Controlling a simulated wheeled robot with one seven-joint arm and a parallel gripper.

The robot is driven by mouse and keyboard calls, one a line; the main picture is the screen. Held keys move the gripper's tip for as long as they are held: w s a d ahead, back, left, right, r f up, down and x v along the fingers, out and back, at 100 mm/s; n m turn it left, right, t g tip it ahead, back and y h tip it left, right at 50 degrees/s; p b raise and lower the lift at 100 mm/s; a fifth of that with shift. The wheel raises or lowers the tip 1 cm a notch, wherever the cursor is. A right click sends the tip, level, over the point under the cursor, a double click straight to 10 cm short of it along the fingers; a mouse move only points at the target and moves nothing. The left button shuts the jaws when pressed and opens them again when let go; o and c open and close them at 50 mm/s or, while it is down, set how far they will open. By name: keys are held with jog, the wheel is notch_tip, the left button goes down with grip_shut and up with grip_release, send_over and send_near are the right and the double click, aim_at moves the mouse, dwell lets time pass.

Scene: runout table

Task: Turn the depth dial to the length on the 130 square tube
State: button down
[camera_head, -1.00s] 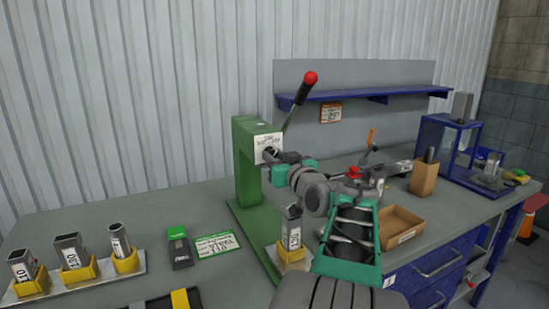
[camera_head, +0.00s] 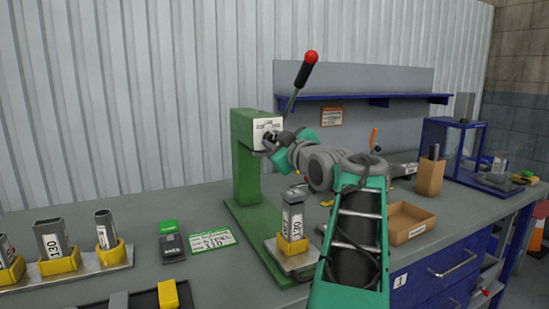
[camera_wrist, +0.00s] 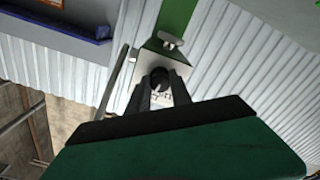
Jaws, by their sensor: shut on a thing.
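The green press (camera_head: 247,165) stands on the bench with a white scale plate (camera_head: 266,126) on its head. My gripper (camera_head: 271,138) is at the front of this plate, and its fingers are shut on the dark depth dial (camera_wrist: 160,80), seen in the wrist view. The dial's reading is too small to read. A square tube marked 130 (camera_head: 292,213) stands upright in a yellow holder on the press base. Another tube marked 130 (camera_head: 50,240) stands in the rack at the left.
The press lever (camera_head: 300,82) with a red knob rises above the head. A green card (camera_head: 211,240) and a small dark device (camera_head: 172,247) lie left of the press. A cardboard tray (camera_head: 408,223) is at the right. A blue shelf (camera_head: 365,98) hangs behind.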

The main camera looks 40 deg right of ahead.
jog(key=shift+f+n+b, duration=0.1)
jog(key=shift+n+b, duration=0.9)
jog(key=c, duration=1.2)
grip_release()
jog(key=v, duration=0.7)
jog(key=shift+s+a, duration=0.15)
jog(key=shift+s, duration=0.25)
